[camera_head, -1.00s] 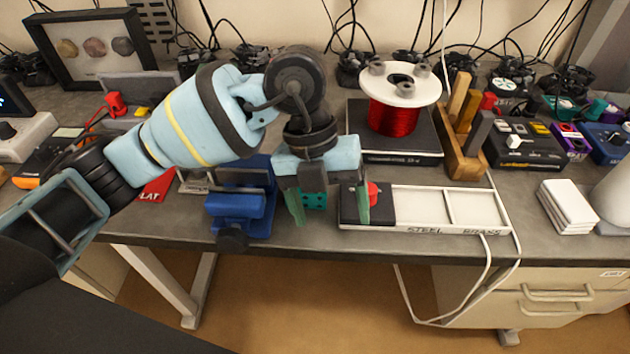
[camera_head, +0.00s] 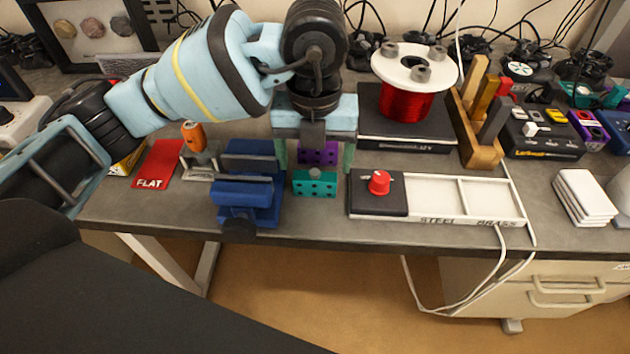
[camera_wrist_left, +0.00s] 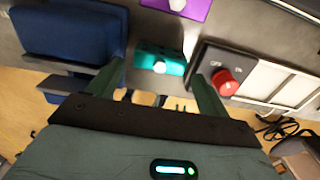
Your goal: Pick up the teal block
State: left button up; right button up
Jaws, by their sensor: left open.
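The teal block (camera_head: 315,183) has holes in its face and stands on the grey bench near its front edge. It also shows in the left wrist view (camera_wrist_left: 158,63), between my two green fingers and beyond their tips. My left gripper (camera_head: 314,166) is open and empty, with its fingers pointing down above and behind the block in the head view. No contact with the block is visible. A purple block (camera_head: 318,153) stands just behind the teal one, partly seen between the fingers. My right gripper is not in view.
A blue vise (camera_head: 246,188) stands close on the left. A white tray (camera_head: 512,213) and its dark switch box with a red knob (camera_head: 379,182) lie close on the right. A red wire spool (camera_head: 405,105) stands behind. The bench's front edge is near.

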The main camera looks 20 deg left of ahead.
aim_at(315, 172)
pick_arm(q)
notch_tip(315, 172, down, 5)
jog(key=shift+f, duration=0.1)
jog(key=c, duration=0.9)
jog(key=shift+r, duration=0.55)
jog(key=r, duration=0.2)
jog(key=shift+s+d+r, duration=0.3)
jog(key=shift+s+r, duration=0.05)
jog(key=s+d, duration=0.2)
jog(key=s, duration=0.2)
jog(key=s+d+r, duration=0.1)
jog(key=s+d, duration=0.2)
jog(key=s, duration=0.1)
jog(key=s+d, duration=0.3)
jog(key=s, duration=0.1)
jog(key=shift+s+d+r, duration=0.2)
jog(key=shift+s+d, duration=0.05)
jog(key=shift+s, duration=0.05)
